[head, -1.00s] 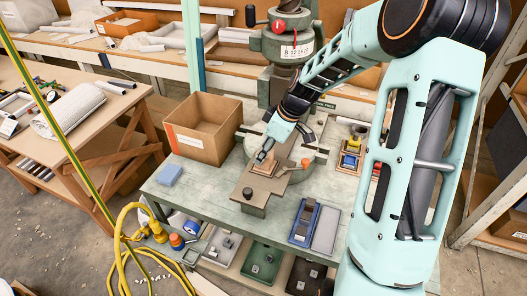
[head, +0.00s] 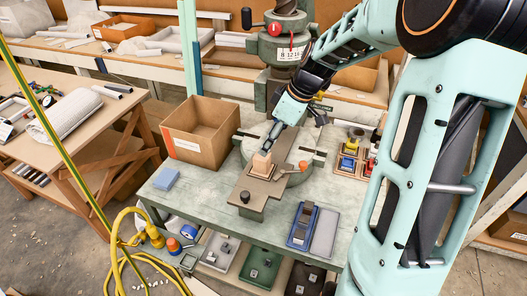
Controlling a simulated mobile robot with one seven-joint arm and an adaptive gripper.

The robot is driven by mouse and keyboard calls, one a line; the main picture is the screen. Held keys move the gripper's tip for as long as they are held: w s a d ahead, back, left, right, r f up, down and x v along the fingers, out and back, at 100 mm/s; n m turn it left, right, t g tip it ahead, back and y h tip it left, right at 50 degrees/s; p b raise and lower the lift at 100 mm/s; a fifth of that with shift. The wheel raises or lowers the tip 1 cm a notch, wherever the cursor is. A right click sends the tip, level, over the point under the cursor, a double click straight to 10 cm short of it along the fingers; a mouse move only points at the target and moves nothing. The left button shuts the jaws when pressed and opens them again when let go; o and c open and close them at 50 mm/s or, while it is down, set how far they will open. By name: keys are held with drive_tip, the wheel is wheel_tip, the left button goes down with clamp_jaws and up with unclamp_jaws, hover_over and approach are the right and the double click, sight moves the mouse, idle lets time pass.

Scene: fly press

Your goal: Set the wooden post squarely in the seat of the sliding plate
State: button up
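The wooden post (head: 262,162) is a light tan block that looks upright at the seat of the sliding plate. The sliding plate (head: 252,190) is a brown-grey slab lying on the press bed, with a dark knob (head: 245,197) near its front end. My gripper (head: 268,148) points down at the top of the post, from slightly behind and to the right. Its fingers are small and dark here, so I cannot tell whether they touch the post or how far apart they are. The post's foot is too small to tell whether it sits squarely in the seat.
An open cardboard box (head: 200,133) stands left of the press. A handle with an orange knob (head: 303,165) lies right of the plate. A blue block (head: 165,178), a blue tray (head: 303,226) and small coloured parts (head: 349,155) sit on the green bench (head: 205,200).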

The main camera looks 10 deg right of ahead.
drive_tip(key=shift+v, duration=2.3)
